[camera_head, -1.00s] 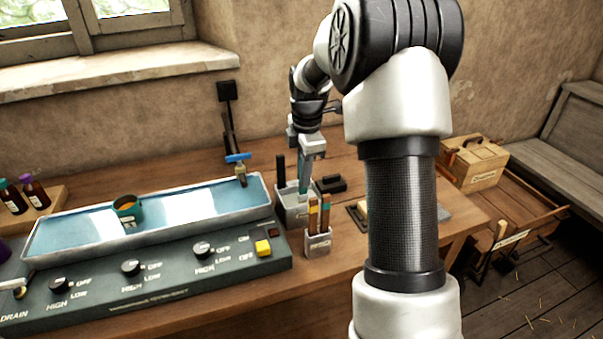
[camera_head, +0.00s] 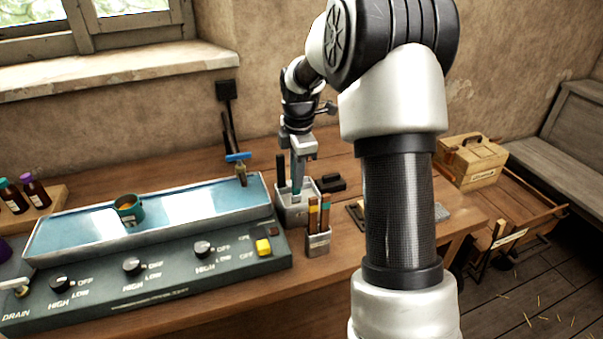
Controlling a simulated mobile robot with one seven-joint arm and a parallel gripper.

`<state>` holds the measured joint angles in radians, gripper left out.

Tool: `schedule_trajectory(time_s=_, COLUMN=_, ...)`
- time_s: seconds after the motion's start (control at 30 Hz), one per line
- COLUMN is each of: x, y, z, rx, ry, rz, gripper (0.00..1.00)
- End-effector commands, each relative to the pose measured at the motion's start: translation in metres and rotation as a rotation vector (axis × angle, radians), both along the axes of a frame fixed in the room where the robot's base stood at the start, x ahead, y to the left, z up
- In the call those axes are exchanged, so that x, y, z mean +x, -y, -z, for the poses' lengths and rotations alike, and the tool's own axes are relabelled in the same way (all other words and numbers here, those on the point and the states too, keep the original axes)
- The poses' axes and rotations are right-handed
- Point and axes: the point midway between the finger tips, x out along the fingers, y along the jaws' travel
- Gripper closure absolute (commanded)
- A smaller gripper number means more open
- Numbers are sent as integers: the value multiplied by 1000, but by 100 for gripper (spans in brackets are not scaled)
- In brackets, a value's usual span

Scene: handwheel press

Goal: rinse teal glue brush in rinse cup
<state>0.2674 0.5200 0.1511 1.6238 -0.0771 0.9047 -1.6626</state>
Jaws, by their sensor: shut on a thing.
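My gripper (camera_head: 297,173) is shut on the teal glue brush (camera_head: 296,188), which points down. The brush's lower end is over or inside a pale square container (camera_head: 291,216) to the right of the blue tray. I take this for the rinse cup; its label is too small to read. The brush tip is hidden by the container's wall, so I cannot tell how deep it is. A black upright thing (camera_head: 281,168) stands at the container's left back side.
A small holder (camera_head: 318,244) with several brushes stands just in front. A black block (camera_head: 331,183) lies behind it. A teal cup (camera_head: 129,210) sits in the blue tray (camera_head: 75,238), above a control panel with knobs (camera_head: 203,250). A wooden case (camera_head: 474,165) is at right.

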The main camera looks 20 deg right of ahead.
Motion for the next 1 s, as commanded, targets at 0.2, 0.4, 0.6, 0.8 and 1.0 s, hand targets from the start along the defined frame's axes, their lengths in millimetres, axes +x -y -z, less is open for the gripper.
schedule_trajectory(time_s=0.2, x=0, y=14, z=-1, rx=-1, ry=-1, rz=3, gripper=100)
schedule_trajectory(time_s=0.4, x=0, y=18, z=0, rx=0, ry=0, rz=0, gripper=100)
schedule_trajectory(time_s=0.6, x=0, y=10, z=0, rx=-1, ry=-1, rz=0, gripper=100)
schedule_trajectory(time_s=0.8, x=0, y=10, z=0, rx=-1, ry=0, rz=1, gripper=100)
schedule_trajectory(time_s=1.0, x=0, y=11, z=-8, rx=-1, ry=0, rz=1, gripper=100)
